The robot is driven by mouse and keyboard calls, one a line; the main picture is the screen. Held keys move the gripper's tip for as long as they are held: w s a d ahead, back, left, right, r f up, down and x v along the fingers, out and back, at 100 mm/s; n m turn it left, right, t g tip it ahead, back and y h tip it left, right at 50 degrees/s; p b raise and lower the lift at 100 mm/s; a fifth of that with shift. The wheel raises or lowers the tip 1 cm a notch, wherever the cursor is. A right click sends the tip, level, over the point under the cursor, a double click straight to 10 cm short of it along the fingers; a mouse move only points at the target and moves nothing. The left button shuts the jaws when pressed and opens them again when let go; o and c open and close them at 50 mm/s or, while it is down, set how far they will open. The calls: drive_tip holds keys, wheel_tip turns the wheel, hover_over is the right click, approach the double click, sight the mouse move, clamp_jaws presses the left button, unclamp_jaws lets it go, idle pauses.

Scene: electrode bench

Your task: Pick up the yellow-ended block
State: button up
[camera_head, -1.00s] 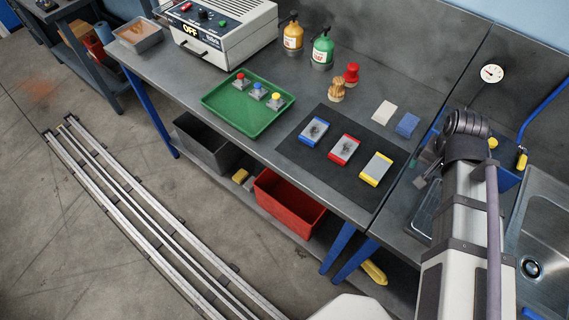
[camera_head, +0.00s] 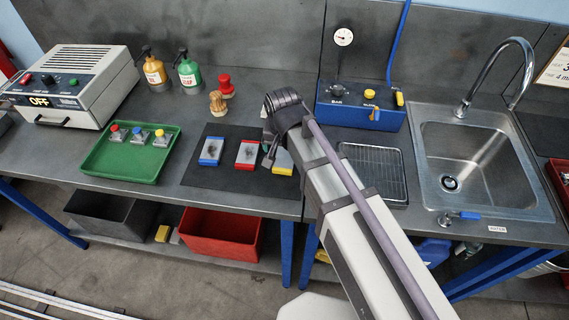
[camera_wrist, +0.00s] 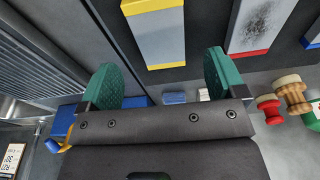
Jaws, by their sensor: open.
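The yellow-ended block (camera_head: 281,170) lies on the dark mat (camera_head: 222,180), at the right end of a row of blocks. My arm hides part of it in the head view. In the wrist view the yellow-ended block (camera_wrist: 158,38) shows its grey face and both yellow ends, the upper end cut by the frame edge. My gripper (camera_wrist: 163,72) is open and empty, with its two green pads spread apart. The block appears beyond the pads, roughly between them in the picture, and apart from them. The head view mostly hides the gripper behind my arm.
A red-ended block (camera_head: 246,154) lies close to the left, with a blue-ended block (camera_head: 211,151) beyond it. A green tray (camera_head: 130,158) with buttons stands further left. Stampers (camera_head: 217,101) stand behind the mat.

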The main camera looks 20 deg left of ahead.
sight(285, 158)
drive_tip(key=f+b, duration=0.4)
drive_tip(key=f, duration=0.1)
drive_tip(key=shift+w+a+f+b, duration=0.1)
drive_tip(key=shift+w+b, duration=0.25)
drive_tip(key=shift+b, duration=0.05)
drive_tip(key=shift+r, duration=0.2)
drive_tip(key=c, duration=1.5)
